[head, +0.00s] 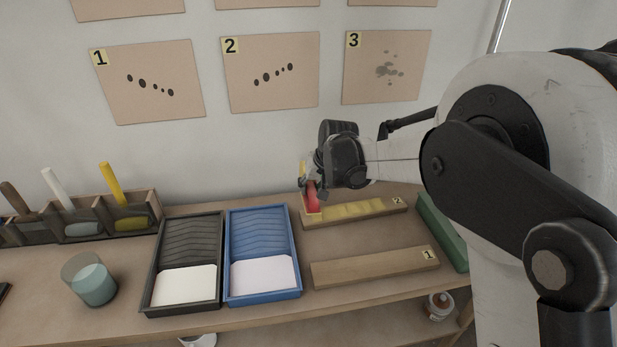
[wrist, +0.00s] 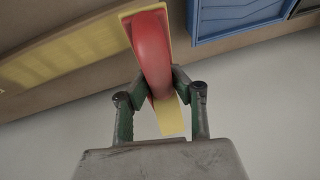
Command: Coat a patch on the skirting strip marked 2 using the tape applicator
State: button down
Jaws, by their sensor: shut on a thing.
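The skirting strip marked 2 (head: 385,207) lies at the back right of the table, with yellow patches along much of its top. My gripper (head: 316,190) is over its left end. In the wrist view my gripper (wrist: 160,88) is shut on the red tape applicator (wrist: 150,48), which has a yellow tape tail. The applicator (head: 312,197) is at the strip's left end, and I cannot tell whether it touches. The yellow-coated strip (wrist: 65,55) also shows in the wrist view. The fingertips are mostly hidden in the head view.
The strip marked 1 (head: 370,268) lies in front. A blue tray (head: 230,248) and a black tray (head: 153,262) hold white sheets to the left. A green block (head: 440,230) stands at the right. A cup (head: 90,282) and a tool rack (head: 150,205) are farther left.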

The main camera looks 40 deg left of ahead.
jog(key=shift+r+p, duration=0.55)
jog(key=shift+r, duration=0.9)
